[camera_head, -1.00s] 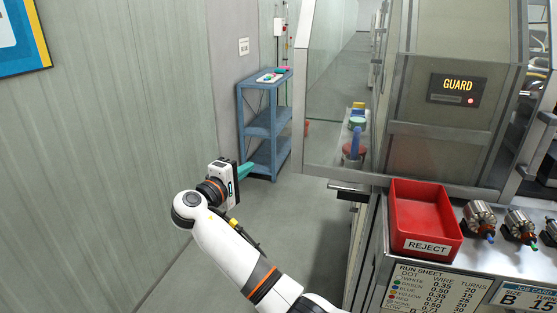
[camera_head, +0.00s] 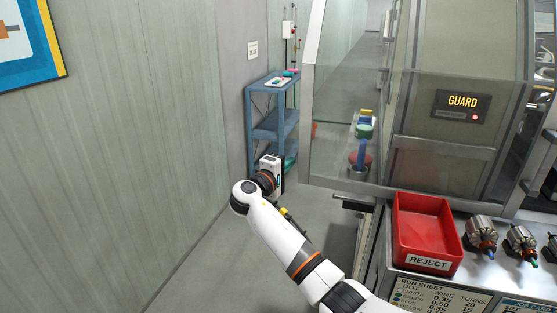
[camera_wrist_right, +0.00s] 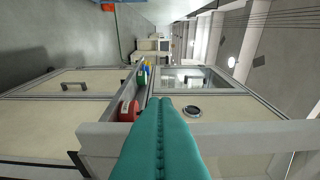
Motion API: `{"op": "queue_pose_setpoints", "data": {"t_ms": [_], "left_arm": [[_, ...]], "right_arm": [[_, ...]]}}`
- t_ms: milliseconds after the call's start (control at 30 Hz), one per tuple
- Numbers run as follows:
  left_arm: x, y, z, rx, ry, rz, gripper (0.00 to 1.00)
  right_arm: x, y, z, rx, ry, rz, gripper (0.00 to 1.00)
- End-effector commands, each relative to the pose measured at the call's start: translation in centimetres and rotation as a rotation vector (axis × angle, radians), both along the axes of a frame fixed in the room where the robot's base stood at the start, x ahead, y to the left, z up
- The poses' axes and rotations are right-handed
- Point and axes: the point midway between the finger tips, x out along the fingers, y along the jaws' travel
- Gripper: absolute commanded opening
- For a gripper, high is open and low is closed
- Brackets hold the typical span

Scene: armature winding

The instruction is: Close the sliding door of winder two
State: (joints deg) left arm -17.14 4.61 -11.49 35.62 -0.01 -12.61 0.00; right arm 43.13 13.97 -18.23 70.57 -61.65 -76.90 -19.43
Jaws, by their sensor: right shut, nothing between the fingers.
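A winder with a GUARD sign (camera_head: 462,102) and a lit red lamp stands at the right in the head view. A clear framed panel (camera_head: 335,120) sticks out at its left side; I cannot tell whether this is the sliding door of winder two. My right gripper (camera_head: 290,163) is left of this panel and apart from it in the picture. Its teal fingers are partly hidden behind the gripper body. My left gripper is out of view.
A red REJECT bin (camera_head: 427,262) and several armatures (camera_head: 482,232) stand on the bench at the right. A blue shelf (camera_head: 248,130) stands by the back wall. Coloured spools (camera_head: 360,158) show through the clear panel. The floor (camera_head: 225,255) at the left is free.

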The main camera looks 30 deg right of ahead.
Motion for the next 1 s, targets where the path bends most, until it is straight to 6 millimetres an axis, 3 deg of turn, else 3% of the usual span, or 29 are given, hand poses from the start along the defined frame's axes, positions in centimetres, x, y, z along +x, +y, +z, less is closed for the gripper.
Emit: {"op": "queue_pose_setpoints", "data": {"t_ms": [567,767,1000], "left_arm": [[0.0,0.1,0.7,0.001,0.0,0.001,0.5],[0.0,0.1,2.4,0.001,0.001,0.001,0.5],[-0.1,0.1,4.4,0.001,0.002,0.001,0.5]], "right_arm": [[-1.1,-0.9,0.1,-0.001,0.002,-0.001,0.0],[-4.3,-3.6,0.3,-0.002,0.004,-0.004,0.0],[-9.7,-8.2,0.3,-0.004,0.004,-0.004,0.0]]}}
